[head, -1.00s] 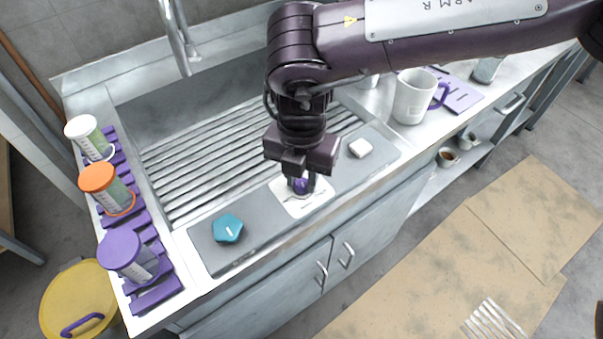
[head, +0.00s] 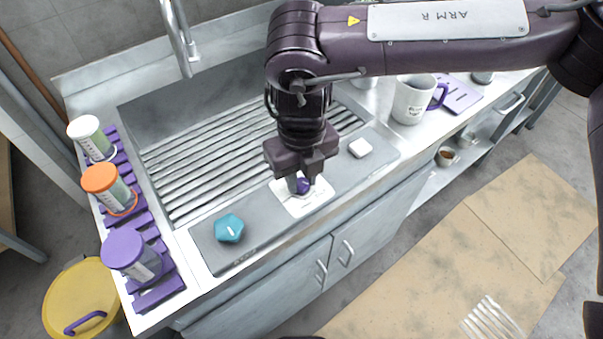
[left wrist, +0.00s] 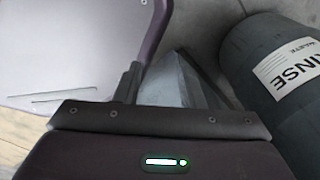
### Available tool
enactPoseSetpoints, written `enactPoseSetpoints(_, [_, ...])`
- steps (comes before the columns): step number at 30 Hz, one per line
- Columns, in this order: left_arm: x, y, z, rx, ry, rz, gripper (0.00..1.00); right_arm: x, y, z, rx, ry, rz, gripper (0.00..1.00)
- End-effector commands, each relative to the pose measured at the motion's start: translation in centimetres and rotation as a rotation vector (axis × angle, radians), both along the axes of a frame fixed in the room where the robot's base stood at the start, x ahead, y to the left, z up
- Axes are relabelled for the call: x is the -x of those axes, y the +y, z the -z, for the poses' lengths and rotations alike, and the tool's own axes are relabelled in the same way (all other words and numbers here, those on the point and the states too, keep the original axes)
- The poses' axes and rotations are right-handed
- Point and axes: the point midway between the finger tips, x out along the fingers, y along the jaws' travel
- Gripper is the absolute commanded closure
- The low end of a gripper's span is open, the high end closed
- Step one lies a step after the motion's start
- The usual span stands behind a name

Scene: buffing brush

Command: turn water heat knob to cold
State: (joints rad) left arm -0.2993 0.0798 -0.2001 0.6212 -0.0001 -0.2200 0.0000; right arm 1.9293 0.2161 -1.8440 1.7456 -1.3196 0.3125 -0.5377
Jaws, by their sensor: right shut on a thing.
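The purple knob (head: 303,186) sits on a white square plate (head: 311,203) at the front edge of the sink. My right gripper (head: 301,184) points down over it and is shut on it, hiding much of the knob. The plate's markings are too small to read. My left gripper (left wrist: 160,65) shows only in the left wrist view.
A teal five-sided knob (head: 229,228) and a white block (head: 360,147) flank the plate on the grey strip. Jars stand on a purple rack (head: 158,292) at left. A mug (head: 411,100) stands right. A dark cylinder labelled RINSE (left wrist: 280,75) is near my left gripper.

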Motion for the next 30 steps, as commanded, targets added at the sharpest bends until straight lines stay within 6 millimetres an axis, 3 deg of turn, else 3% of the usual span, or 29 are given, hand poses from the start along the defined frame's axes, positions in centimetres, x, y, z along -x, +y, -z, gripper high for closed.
enactPoseSetpoints(10, [0.08,0.02,-0.08,0.000,0.002,0.000,0.64,-0.15,0.04,-0.19,-0.003,-0.004,-0.133,0.98])
enactPoseSetpoints(26, [0.13,0.03,-0.08,0.000,0.002,0.000,0.64,-0.16,0.04,-0.21,-0.002,-0.006,-0.156,0.98])
enactPoseSetpoints(27, [0.13,0.03,-0.08,0.000,0.002,0.000,0.64,-0.16,0.04,-0.22,-0.002,-0.006,-0.156,0.71])
enactPoseSetpoints(30, [0.13,0.03,-0.08,-0.001,0.003,0.000,0.64,-0.13,0.03,-0.18,-0.002,-0.005,-0.156,0.58])
